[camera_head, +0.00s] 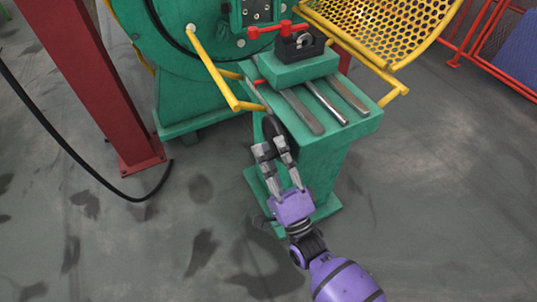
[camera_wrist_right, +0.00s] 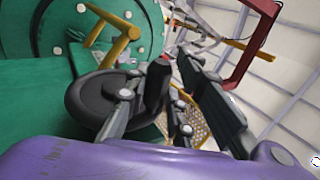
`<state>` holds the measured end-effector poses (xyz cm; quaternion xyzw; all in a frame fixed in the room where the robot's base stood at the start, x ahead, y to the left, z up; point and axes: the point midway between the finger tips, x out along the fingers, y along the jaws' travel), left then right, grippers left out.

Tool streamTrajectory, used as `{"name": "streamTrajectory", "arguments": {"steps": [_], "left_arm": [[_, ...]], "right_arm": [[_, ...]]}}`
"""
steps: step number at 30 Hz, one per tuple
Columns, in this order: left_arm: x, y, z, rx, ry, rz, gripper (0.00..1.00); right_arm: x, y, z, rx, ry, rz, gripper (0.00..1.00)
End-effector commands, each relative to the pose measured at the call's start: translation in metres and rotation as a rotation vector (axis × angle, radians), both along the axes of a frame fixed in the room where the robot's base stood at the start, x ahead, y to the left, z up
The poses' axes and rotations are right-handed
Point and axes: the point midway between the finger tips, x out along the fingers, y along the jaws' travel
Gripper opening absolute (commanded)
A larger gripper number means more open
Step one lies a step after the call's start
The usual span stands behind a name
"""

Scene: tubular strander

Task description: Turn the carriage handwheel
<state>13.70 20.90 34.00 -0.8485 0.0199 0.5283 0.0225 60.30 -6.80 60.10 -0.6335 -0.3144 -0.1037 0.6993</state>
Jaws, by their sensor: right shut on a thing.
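The carriage handwheel (camera_wrist_right: 88,101) is a dark disc on the side of the green machine stand (camera_head: 318,165). A dark upright grip (camera_wrist_right: 157,84) stands out from its face in the right wrist view. In the head view only a dark sliver of the wheel (camera_head: 270,125) shows above my fingers. My right gripper (camera_head: 270,150) comes from below at the stand's left side, with its grey fingers on both sides of the grip. It is shut on the grip; the exact contact is partly hidden by the fingers. My left gripper is in neither view.
Yellow bars (camera_head: 213,70) run just left of the wheel. A carriage with a red handle (camera_head: 278,28) sits on rails (camera_head: 325,101) above. A yellow mesh guard (camera_head: 385,25) is at upper right, a red post (camera_head: 97,80) at left. The floor around is clear.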

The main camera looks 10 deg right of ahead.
Motion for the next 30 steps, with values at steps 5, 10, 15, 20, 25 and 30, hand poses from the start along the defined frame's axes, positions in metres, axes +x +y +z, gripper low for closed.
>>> {"name": "streamTrajectory", "arguments": {"steps": [5, 10, 15, 20, 25, 30], "left_arm": [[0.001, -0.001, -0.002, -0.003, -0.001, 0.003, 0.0], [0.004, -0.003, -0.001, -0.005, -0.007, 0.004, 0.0], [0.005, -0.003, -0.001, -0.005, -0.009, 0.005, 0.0], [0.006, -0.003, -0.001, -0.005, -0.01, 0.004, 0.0], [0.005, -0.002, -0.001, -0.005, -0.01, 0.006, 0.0], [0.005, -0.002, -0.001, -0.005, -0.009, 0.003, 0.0]], "right_arm": [[0.0, 0.001, -0.009, -0.001, 0.017, 0.004, 0.0], [0.0, 0.001, -0.008, 0.0, 0.016, 0.004, 0.0], [0.0, 0.001, -0.008, -0.001, 0.014, 0.004, 0.36], [0.0, 0.001, -0.005, -0.001, 0.008, 0.003, 0.36], [0.0, 0.0, -0.004, 0.0, 0.004, 0.002, 0.36], [-0.012, -0.003, -0.013, -0.002, 0.007, 0.001, 0.36]]}}
